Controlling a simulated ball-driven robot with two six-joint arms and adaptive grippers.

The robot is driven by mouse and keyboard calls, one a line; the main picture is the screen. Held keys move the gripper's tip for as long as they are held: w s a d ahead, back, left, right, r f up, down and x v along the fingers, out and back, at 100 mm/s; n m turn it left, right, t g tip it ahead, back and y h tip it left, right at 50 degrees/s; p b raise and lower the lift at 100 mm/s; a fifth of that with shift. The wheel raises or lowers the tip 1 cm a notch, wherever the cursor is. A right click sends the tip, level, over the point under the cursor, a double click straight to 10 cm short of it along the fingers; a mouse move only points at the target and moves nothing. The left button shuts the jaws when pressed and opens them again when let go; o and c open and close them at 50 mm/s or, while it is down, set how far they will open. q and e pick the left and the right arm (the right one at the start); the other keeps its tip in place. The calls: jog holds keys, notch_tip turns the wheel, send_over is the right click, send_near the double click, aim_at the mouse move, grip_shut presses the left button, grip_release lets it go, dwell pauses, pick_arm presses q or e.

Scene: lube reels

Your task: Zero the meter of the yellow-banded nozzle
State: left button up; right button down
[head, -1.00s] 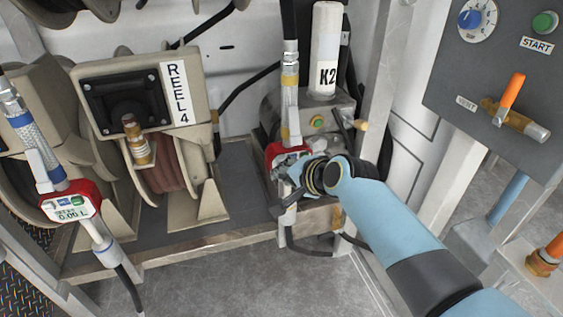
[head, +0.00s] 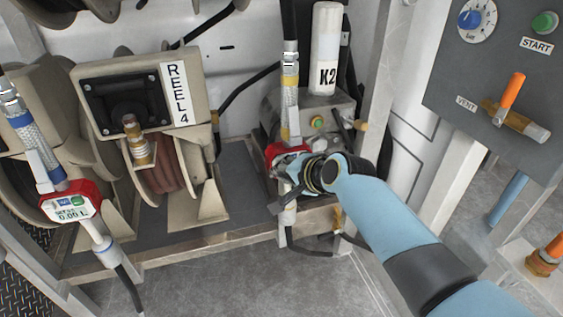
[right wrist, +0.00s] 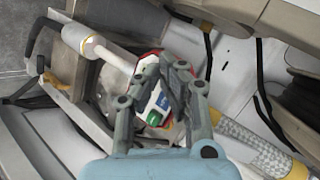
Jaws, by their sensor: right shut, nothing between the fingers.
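The yellow-banded nozzle (head: 290,90) hangs upright near the middle of the head view, with its yellow band above a red meter housing (head: 275,152). My right gripper (head: 290,170) is in front of that meter and hides most of its face. In the right wrist view the shut, empty fingers (right wrist: 165,68) lie over the meter (right wrist: 152,103), with a green button (right wrist: 154,119) and a blue button (right wrist: 172,102) beside and between the finger links. Whether the fingertips touch the meter cannot be told. Its display is not readable. My left gripper is not in view.
A blue-banded nozzle (head: 50,165) with a red meter reading 0.00 L hangs at the left. REEL 4 (head: 150,105) stands between the nozzles. A K2 canister (head: 325,50) is behind. A grey panel (head: 450,75) with knob, START button and VENT lever is at the right.

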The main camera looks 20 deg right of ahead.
jog(key=shift+w, duration=0.8)
dwell(0.9)
jog(key=shift+s, duration=0.1)
jog(key=shift+s+p, duration=0.65)
jog(key=shift+s, duration=0.45)
